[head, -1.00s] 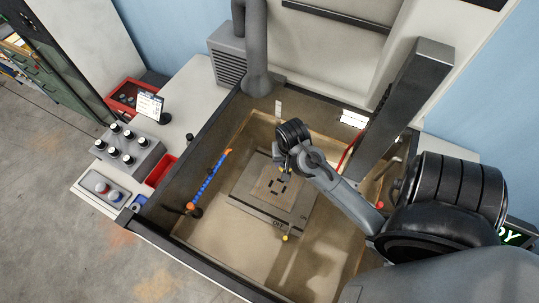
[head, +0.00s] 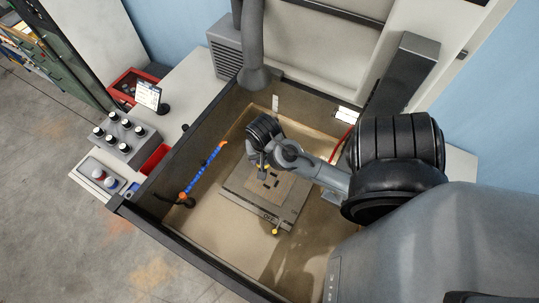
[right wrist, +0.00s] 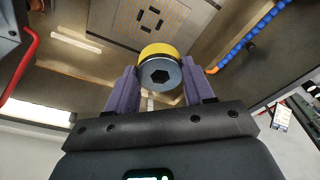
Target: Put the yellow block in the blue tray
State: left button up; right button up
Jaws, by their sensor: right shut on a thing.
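A yellow round-edged piece (right wrist: 158,50) with a grey cylinder with a hex socket (right wrist: 160,74) at its near end sits between the purple fingers of my right gripper (right wrist: 160,84) in the right wrist view. The fingers are shut on it. In the head view my right gripper (head: 262,170) hangs over the square plate in the tank; the held piece is mostly hidden there. A small blue tray (head: 132,188) sits on the white bench ledge at the left, outside the tank. My left gripper is not in view.
The dark tank wall (head: 190,150) stands between the plate (head: 240,200) and the ledge. A blue-and-orange segmented hose (head: 204,172) rises inside it. A red tray (head: 155,160), a knob box (head: 125,138), a small screen (head: 148,96) and a push-button box (head: 100,176) crowd the ledge.

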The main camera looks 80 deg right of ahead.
jog(key=w+a+n+b, duration=0.1)
jog(key=w+a+n, duration=0.3)
jog(key=w, duration=0.9)
jog(key=w+a+n+y+b, duration=0.1)
jog(key=w+a+n, duration=0.3)
jog(key=w, duration=1)
jog(key=w+a+n+t+b, duration=0.1)
jog(key=w+a+n, duration=0.3)
jog(key=w, duration=0.9)
jog(key=shift+w+a+f+n+b, duration=0.1)
jog(key=shift+w+a+n+b, duration=0.1)
jog(key=shift+a, duration=0.65)
jog(key=shift+w+a+n+b, duration=0.15)
jog(key=shift+a+n, duration=0.05)
jog(key=shift+a, duration=0.65)
jog(key=w+a+n+b, duration=0.2)
jog(key=w+b, duration=0.5)
jog(key=b, duration=0.1)
jog(key=shift+w+a+y+b, duration=0.25)
jog(key=shift+a+y+b, duration=0.1)
jog(key=shift+a+y, duration=0.05)
jog(key=shift+r, duration=0.25)
